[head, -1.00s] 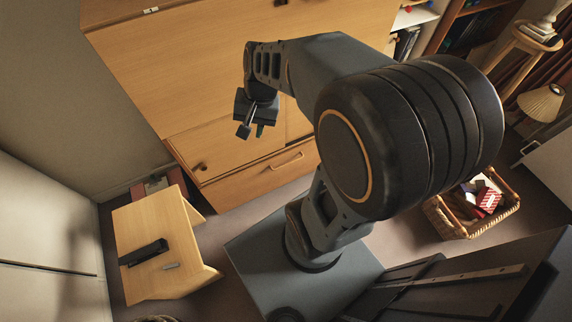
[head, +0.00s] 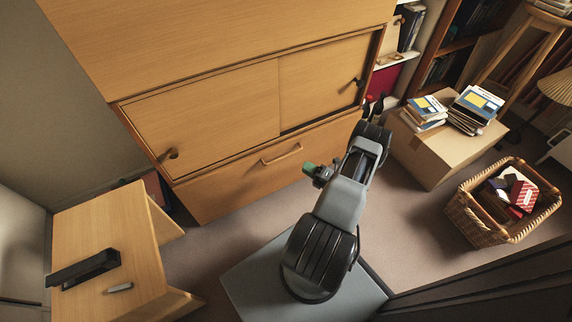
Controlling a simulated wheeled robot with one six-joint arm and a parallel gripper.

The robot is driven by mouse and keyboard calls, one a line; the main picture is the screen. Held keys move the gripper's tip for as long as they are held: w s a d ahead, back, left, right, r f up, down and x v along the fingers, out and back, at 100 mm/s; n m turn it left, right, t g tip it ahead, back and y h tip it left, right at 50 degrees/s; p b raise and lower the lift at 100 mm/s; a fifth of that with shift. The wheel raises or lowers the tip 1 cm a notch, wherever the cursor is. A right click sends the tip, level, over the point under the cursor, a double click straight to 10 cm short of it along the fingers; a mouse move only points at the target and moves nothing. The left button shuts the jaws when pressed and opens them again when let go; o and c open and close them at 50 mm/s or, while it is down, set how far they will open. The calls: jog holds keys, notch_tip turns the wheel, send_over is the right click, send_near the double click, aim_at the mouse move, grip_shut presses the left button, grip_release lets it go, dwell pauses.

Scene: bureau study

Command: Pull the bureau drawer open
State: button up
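The bureau (head: 230,35) is a large light-wood cabinet at the back. Its long bottom drawer (head: 228,188) appears shut, flush under the sliding doors. The drawer's wooden bar handle (head: 282,154) is in plain view, with nothing on it. My gripper (head: 309,170) seems to be the small dark end with a green part, beside my folded arm. It is in front of the drawer, just right of and below the handle in the picture, apart from it. Its fingers are too small and foreshortened to tell open from shut. My arm covers part of the drawer's right end.
A wooden stool-like table (head: 110,235) with a black stapler-like object (head: 85,268) stands at left. At right are a cardboard box (head: 445,150) with books on top and a wicker basket (head: 485,225). Bare floor (head: 235,232) lies before the drawer.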

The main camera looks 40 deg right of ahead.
aim_at(286, 156)
notch_tip(286, 156, down, 4)
jog(key=s+m+t+h+b, duration=0.1)
jog(key=m+h, duration=0.1)
jog(key=m, duration=0.1)
jog(key=x, duration=0.4)
jog(key=b+x, duration=0.1)
jog(key=x, duration=0.3)
jog(key=d+b+x, duration=0.1)
jog(key=x, duration=0.3)
jog(key=shift+w+a+r, duration=0.1)
jog(key=shift+w+r, duration=0.1)
jog(key=shift+w, duration=0.25)
grip_shut()
